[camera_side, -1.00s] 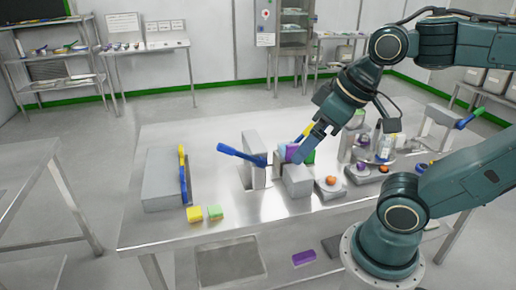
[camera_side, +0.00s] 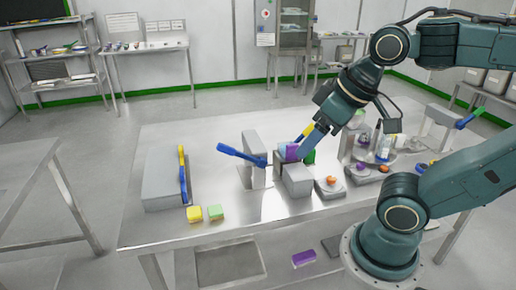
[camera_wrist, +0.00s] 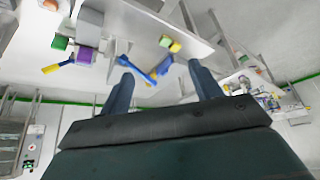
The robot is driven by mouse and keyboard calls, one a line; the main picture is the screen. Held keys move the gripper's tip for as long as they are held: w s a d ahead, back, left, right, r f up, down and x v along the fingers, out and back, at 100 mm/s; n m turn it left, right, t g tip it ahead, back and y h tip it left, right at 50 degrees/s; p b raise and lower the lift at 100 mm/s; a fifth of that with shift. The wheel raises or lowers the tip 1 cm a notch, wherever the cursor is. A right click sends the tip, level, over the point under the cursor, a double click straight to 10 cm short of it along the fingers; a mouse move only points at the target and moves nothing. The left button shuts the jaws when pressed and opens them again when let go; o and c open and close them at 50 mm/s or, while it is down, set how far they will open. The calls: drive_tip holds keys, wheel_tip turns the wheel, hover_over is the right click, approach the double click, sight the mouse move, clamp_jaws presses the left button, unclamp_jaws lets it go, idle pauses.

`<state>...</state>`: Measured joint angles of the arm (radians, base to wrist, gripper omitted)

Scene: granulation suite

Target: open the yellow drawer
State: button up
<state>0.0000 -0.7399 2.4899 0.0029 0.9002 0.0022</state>
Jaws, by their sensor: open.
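A grey drawer box (camera_side: 160,180) stands at the left of the steel table. Its right face carries a yellow handle (camera_side: 182,156) and a blue handle (camera_side: 184,184); the yellow drawer appears closed. In the wrist view the yellow handle (camera_wrist: 165,65) shows small, beyond the fingers. My gripper (camera_side: 309,142) is at mid-table, well to the right of the drawer box, close to a purple block (camera_side: 292,152). In the wrist view my gripper (camera_wrist: 163,84) has its two fingers wide apart with nothing between them. Whether it touches the purple block cannot be told.
A grey stand with a blue lever (camera_side: 240,154) rises between my gripper and the drawer box. A yellow block (camera_side: 194,214) and a green block (camera_side: 215,212) lie in front of the box. Several items crowd the table's right side; the back left is clear.

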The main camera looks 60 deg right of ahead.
drive_tip(key=shift+w+r, duration=0.25)
drive_tip(key=shift+w, duration=0.1)
drive_tip(key=c, duration=0.4)
drive_tip(key=w+r, duration=0.1)
drive_tip(key=w, duration=0.3)
drive_tip(key=w+d+r+m, duration=0.1)
drive_tip(key=w+r, duration=0.1)
drive_tip(key=w, duration=0.2)
drive_tip(key=w+d+r+m+h, duration=0.1)
drive_tip(key=w, duration=0.3)
drive_tip(key=shift+d+r, duration=0.1)
drive_tip(key=shift+r, duration=0.3)
drive_tip(key=shift+c, duration=0.7)
drive_tip(key=m+g+h, duration=0.2)
drive_tip(key=m, duration=0.5)
hover_over(180, 148)
drive_tip(key=s+a, duration=0.4)
wheel_tip(180, 148, down, 18)
drive_tip(key=shift+d, duration=0.1)
drive_tip(key=shift+x, duration=6.8)
drive_tip(key=shift+s, duration=0.2)
